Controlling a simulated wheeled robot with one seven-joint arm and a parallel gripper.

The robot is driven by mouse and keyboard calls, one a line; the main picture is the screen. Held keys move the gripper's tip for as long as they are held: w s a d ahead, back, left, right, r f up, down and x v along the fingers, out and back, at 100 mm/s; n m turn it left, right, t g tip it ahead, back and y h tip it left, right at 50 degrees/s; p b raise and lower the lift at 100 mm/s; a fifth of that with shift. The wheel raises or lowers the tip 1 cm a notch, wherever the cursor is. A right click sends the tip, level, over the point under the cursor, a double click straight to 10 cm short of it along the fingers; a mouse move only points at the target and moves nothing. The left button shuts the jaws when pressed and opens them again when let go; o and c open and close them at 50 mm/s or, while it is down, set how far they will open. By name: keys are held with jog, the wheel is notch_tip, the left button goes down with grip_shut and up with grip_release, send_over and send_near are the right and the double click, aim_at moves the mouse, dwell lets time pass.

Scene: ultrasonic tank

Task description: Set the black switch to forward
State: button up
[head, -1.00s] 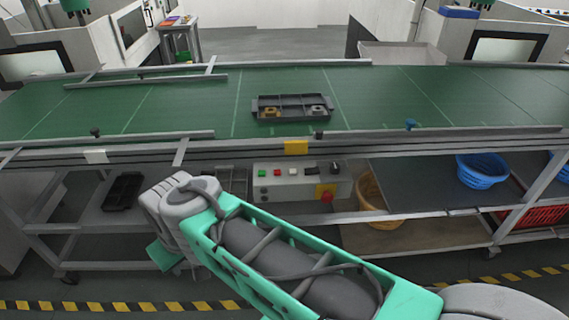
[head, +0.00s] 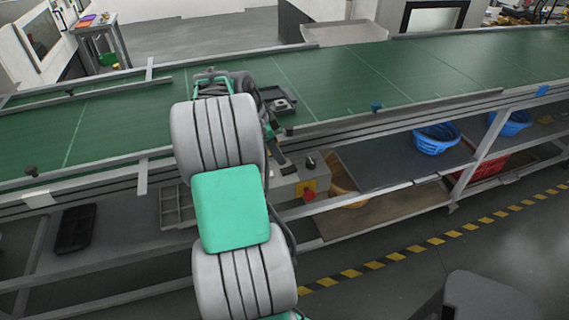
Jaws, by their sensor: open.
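The black switch (head: 311,161) is a small dark knob on the top right of the grey control box (head: 284,190). Which way the switch points is too small to tell. My arm reaches up across the middle of the view and hides the left part of the box with its other buttons. My gripper (head: 277,153) is small, dark and partly hidden behind my arm. It is open, above the box and left of the switch, apparently apart from it.
The green conveyor (head: 400,75) runs behind the box, with a dark tray (head: 280,104) on it, partly covered by my arm. Its metal front rail (head: 400,112) passes close above the box. Blue baskets (head: 436,138) stand on the shelf at the right.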

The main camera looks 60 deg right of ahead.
aim_at(287, 169)
jog(key=x, duration=0.7)
jog(key=shift+a, duration=0.1)
jog(key=shift+c, duration=0.6)
jog(key=shift+w, duration=0.1)
grip_shut()
